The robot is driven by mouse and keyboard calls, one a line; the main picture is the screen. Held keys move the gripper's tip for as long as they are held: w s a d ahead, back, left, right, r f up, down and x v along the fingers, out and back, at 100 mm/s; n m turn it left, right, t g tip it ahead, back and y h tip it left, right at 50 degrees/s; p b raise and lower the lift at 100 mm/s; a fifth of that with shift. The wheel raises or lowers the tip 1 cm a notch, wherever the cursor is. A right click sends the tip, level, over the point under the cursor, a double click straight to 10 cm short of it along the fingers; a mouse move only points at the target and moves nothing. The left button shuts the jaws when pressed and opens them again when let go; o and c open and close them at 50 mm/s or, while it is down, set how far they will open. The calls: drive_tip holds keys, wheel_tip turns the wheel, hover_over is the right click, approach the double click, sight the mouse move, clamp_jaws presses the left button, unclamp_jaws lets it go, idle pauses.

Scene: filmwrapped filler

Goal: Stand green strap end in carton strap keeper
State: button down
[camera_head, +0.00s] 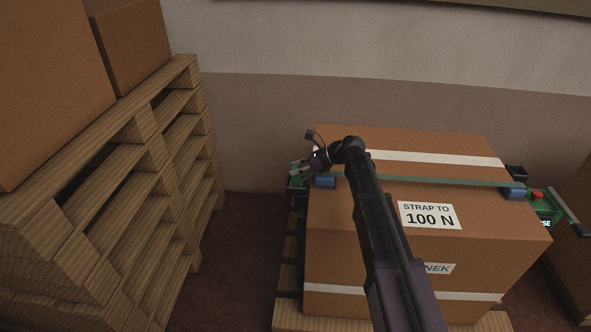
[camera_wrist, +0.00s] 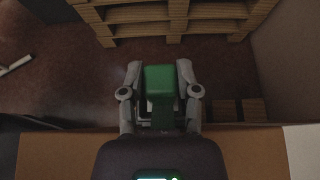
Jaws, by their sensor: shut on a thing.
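The carton (camera_head: 335,245) is a large brown box with white bands and a "STRAP TO 100 N" label. A green strap (camera_head: 440,182) lies across its top from left to right. My gripper (camera_head: 298,168) is beyond the carton's left edge, at about top height. In the wrist view my gripper (camera_wrist: 160,72) is shut on a green block-like strap end (camera_wrist: 160,82), which sits between the two fingers. Blue pieces sit on the strap line at the left (camera_head: 325,182) and right (camera_head: 515,193) edges. I cannot tell which part is the strap keeper.
A green device (camera_head: 543,208) with a red button and dark handle is at the carton's right. A small black box (camera_head: 517,172) is behind it. Stacked wooden pallets (camera_head: 150,170) bearing boxes stand at left. Bare floor (camera_head: 237,250) lies between the pallets and the carton.

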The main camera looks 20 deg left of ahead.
drive_tip(key=shift+f, duration=0.15)
drive_tip(key=shift+c, duration=1.6)
unclamp_jaws()
drive_tip(key=shift+d+r, duration=0.1)
drive_tip(key=shift+r, duration=0.2)
drive_tip(key=shift+w+d+r+p, duration=0.1)
drive_tip(key=shift+d+r+p, duration=0.1)
drive_tip(key=shift+d+p, duration=0.1)
drive_tip(key=p+v, duration=0.4)
drive_tip(key=v, duration=0.5)
drive_tip(key=shift+w+d+r+p, duration=0.1)
drive_tip(key=shift+d+r+p, duration=0.1)
drive_tip(key=shift+d+p, duration=0.15)
drive_tip(key=shift+w+d+r, duration=0.1)
drive_tip(key=shift+d+r, duration=0.1)
drive_tip(key=shift+d, duration=0.4)
